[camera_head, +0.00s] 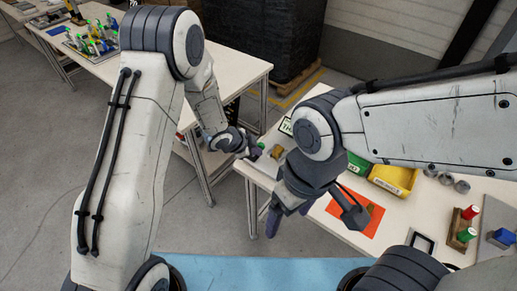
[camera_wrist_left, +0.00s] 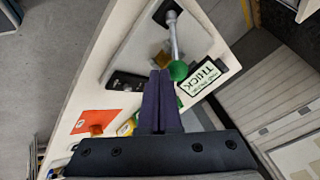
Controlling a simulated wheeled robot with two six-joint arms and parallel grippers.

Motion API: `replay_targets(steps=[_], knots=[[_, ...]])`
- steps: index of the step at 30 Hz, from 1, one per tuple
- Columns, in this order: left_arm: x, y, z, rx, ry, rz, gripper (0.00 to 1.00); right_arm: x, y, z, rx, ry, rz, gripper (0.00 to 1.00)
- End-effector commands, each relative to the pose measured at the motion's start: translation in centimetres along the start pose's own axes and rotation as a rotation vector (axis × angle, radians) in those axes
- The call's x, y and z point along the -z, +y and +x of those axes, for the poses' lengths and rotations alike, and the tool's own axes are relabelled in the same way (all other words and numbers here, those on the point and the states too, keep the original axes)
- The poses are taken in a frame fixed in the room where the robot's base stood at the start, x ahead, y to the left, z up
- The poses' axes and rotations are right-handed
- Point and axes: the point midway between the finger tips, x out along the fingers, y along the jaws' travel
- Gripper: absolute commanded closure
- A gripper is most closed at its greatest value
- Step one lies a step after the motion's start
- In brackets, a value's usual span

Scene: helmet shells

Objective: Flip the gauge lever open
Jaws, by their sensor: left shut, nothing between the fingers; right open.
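In the left wrist view the gauge lever (camera_wrist_left: 174,38) is a grey rod running from a dark pivot to a round green knob (camera_wrist_left: 178,70). It lies over a light grey gauge plate (camera_wrist_left: 135,50), with a small brown block (camera_wrist_left: 160,57) beside the rod. My left gripper (camera_wrist_left: 161,73) is shut and empty, its tips just left of the knob; I cannot tell if they touch. My right gripper (camera_head: 314,214) is open and empty near the table's front edge.
A "THICK" sign (camera_wrist_left: 208,76) stands near the knob. An orange mat (camera_head: 350,228) with a brown piece lies below my right gripper. A yellow bin (camera_head: 393,179), a green bin (camera_head: 358,163) and grey rings (camera_head: 446,179) are on the table (camera_head: 400,222).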

Motion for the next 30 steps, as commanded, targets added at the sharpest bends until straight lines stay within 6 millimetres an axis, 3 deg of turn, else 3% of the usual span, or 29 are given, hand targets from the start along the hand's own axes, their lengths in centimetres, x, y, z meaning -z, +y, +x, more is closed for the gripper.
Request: replay_targets(steps=[30], knots=[[-0.8, -0.7, -1.2, -0.083, 0.095, -0.095, 1.0, 0.3, -0.4, -5.9, 0.0, 0.0, 0.003, 0.16]])
